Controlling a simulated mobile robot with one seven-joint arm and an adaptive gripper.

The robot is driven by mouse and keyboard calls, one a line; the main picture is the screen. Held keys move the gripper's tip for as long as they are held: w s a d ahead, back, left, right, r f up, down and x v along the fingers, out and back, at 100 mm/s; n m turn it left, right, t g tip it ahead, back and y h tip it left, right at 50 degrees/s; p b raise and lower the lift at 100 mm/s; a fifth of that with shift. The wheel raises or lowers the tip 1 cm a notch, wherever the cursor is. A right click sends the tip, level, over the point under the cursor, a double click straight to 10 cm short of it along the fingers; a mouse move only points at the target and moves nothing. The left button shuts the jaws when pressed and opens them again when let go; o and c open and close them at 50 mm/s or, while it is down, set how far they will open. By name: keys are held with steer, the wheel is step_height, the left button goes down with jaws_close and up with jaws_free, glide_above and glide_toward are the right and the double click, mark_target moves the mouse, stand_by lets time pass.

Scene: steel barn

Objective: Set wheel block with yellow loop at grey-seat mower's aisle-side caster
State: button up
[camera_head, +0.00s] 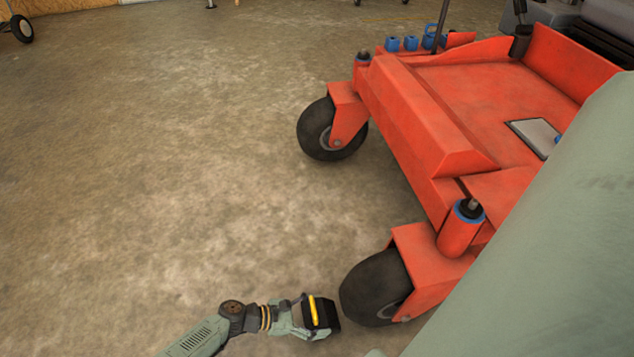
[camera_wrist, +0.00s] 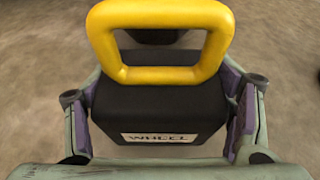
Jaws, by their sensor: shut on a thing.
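The black wheel block (camera_head: 328,314) with its yellow loop (camera_head: 313,309) is in my gripper (camera_head: 303,318), low by the floor. My gripper is shut on the block's two sides. In the wrist view the block (camera_wrist: 158,105) sits between the pads, label towards me, with the loop (camera_wrist: 107,45) standing up. The red mower has a near caster wheel (camera_head: 372,288) just right of the block, with little or no gap; contact cannot be told. The far caster wheel (camera_head: 325,135) is further up. Whether the block touches the floor is unclear.
The red mower deck (camera_head: 470,85) fills the right side, with a grey seat (camera_head: 610,15) partly in view. A large green-grey part of me covers the lower right. The concrete floor (camera_head: 160,170) to the left is clear.

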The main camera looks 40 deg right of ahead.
steer(key=shift+w+d+f+b, duration=0.15)
steer(key=shift+f+b, duration=0.1)
steer(key=shift+f, duration=0.6)
steer(key=shift+d+f+b, duration=0.1)
steer(key=shift+f+b, duration=0.15)
steer(key=shift+f, duration=0.6)
steer(key=shift+f, duration=0.15)
steer(key=o, duration=1.6)
